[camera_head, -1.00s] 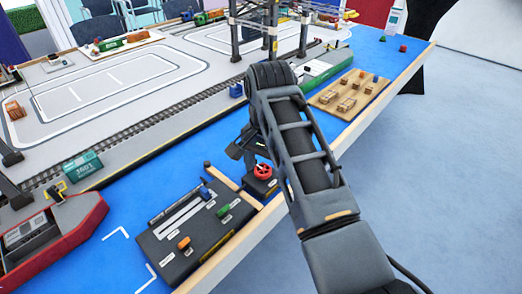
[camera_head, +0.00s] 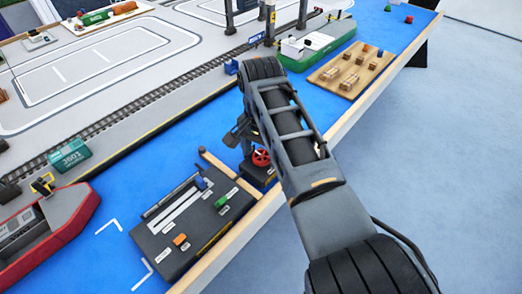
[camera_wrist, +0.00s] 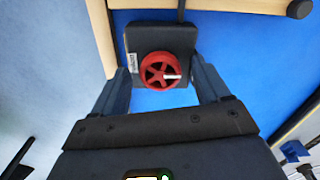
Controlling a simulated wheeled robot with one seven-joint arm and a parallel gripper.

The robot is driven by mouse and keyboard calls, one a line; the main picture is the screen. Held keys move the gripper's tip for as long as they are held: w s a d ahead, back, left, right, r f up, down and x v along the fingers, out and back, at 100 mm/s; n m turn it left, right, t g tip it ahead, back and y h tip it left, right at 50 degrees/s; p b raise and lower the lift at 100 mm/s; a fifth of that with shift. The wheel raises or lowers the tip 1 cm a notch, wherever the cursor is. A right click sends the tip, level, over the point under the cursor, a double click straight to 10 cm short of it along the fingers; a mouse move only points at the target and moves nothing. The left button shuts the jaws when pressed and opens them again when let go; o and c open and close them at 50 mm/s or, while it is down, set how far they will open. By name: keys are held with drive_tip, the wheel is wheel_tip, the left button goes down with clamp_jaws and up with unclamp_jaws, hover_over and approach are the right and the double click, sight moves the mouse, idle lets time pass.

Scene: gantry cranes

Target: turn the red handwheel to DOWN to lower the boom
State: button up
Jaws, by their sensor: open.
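The red handwheel (camera_head: 261,158) sits on a small dark box (camera_head: 262,174) near the table's front edge, beside the black control panel. In the wrist view the handwheel (camera_wrist: 163,70) is a spoked red wheel with a white mark on its right side. The box (camera_wrist: 148,38) carries a small white label (camera_wrist: 133,62) left of the wheel; its text is too small to read. My gripper (camera_wrist: 163,82) is open, with one finger on each side of the wheel's lower part and apart from it. In the head view my gripper (camera_head: 240,140) is partly hidden by my arm.
A black control panel (camera_head: 165,240) with orange, green and blue levers lies left of the box. A wooden bar (camera_head: 230,174) runs between them. A wooden pallet board (camera_head: 350,72) with small crates lies to the right. A red boat (camera_head: 45,235) is at the far left.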

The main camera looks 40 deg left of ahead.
drive_tip(key=shift+f, duration=0.1)
drive_tip(key=c, duration=1)
drive_tip(key=shift+c, duration=0.2)
